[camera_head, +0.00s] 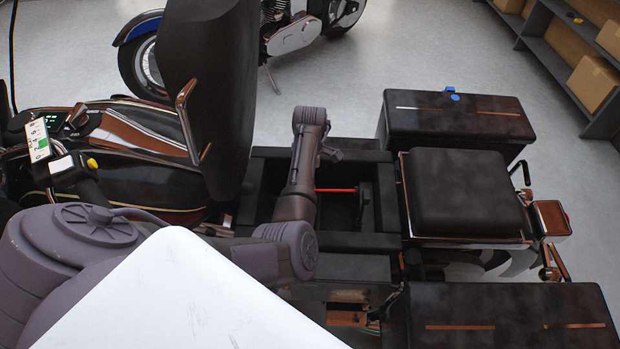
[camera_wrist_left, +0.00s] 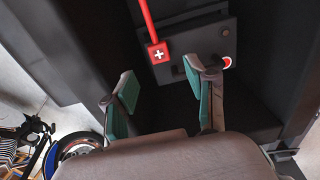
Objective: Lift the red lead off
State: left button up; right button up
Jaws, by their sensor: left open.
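The red lead (camera_head: 336,190) runs across the open dark compartment in the middle of the motorcycle. In the left wrist view the red lead (camera_wrist_left: 146,18) ends in a square red clamp with a white plus (camera_wrist_left: 158,53). The clamp is at the left edge of a dark battery-like box (camera_wrist_left: 205,45); its exact contact is unclear. A round red-and-white spot (camera_wrist_left: 227,62) lies on the box, apart from the clamp. My left gripper (camera_wrist_left: 160,80) is open, its green-padded fingers below the clamp with nothing between them. It also shows above the compartment in the head view (camera_head: 332,153). My right gripper is not seen.
Dark compartment walls (camera_head: 257,185) surround the lead closely. A tipped-up seat (camera_head: 215,80) stands to the left, and a black seat (camera_head: 465,190) lies to the right. Side cases (camera_head: 455,132) flank the rear. A second motorcycle (camera_head: 290,38) stands behind on open floor.

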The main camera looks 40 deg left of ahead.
aim_at(330, 190)
pick_arm(q)
jog(key=f, duration=0.4)
jog(key=f+b, duration=0.1)
jog(key=f, duration=0.2)
jog(key=shift+w+a+f, duration=0.1)
jog(key=shift+w+a, duration=0.2)
jog(key=shift+w, duration=0.05)
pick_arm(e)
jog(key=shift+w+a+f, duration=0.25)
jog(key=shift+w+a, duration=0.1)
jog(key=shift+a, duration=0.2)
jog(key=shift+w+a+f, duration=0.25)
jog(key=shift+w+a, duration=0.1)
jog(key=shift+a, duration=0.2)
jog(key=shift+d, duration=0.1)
pick_arm(q)
jog(key=shift+c, duration=0.8)
grip_shut()
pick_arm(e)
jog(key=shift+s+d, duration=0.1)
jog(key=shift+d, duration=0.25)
